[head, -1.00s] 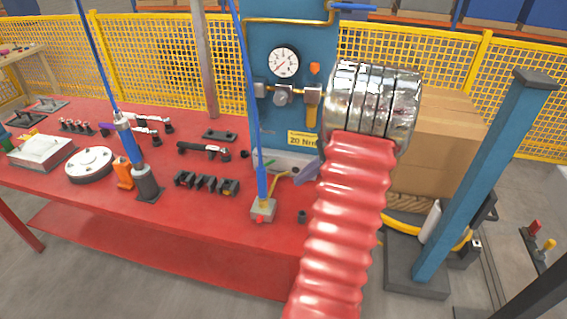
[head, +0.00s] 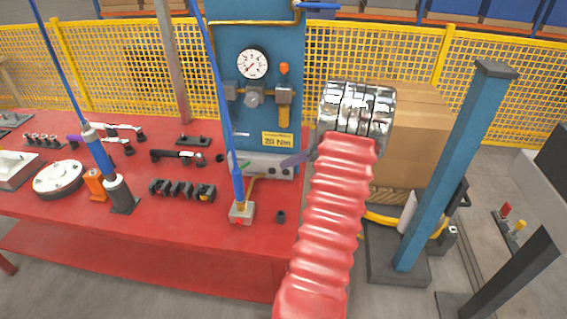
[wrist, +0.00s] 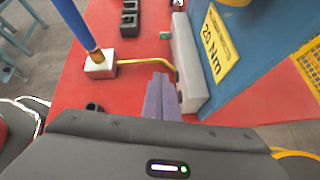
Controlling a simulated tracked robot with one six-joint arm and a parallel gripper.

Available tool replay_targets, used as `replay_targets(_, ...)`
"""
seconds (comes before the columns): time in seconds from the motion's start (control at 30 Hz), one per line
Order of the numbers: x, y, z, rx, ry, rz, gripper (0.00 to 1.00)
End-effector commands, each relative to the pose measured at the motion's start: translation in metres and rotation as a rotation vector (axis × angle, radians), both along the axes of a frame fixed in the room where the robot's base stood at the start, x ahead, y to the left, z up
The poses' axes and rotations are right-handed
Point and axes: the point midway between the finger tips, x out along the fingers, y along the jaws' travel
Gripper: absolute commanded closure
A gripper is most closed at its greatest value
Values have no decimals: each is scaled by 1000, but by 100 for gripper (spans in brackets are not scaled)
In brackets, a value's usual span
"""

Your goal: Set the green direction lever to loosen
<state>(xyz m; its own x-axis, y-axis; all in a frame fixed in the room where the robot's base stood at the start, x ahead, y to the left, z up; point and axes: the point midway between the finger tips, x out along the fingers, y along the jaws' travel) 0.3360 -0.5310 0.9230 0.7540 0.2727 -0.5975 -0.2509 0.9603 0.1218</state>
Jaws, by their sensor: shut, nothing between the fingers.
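A small green piece, which looks like the green direction lever (head: 243,165), shows at the left end of the grey block (head: 268,166) at the foot of the blue panel. It is too small to read its setting. The grey block also shows in the wrist view (wrist: 187,65). My gripper (head: 284,164) has purple fingers, shut and empty, in front of the block's right part and right of the green piece. In the wrist view the fingers (wrist: 160,80) point along the block, close to its side. I cannot tell whether they touch it.
The blue panel (head: 290,55) with gauge rises behind. Black sockets (head: 182,190) and other tools lie on the red table (head: 150,235).

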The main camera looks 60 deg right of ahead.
Motion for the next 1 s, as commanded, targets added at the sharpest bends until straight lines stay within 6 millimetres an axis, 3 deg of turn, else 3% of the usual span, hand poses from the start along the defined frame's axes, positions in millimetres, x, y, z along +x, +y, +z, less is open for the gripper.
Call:
replay_targets(0.57,66,25,-53,2,2,3,100)
replay_targets(0.7,81,26,-37,-3,0,2,100)
replay_targets(1.0,95,28,-26,-1,1,1,100)
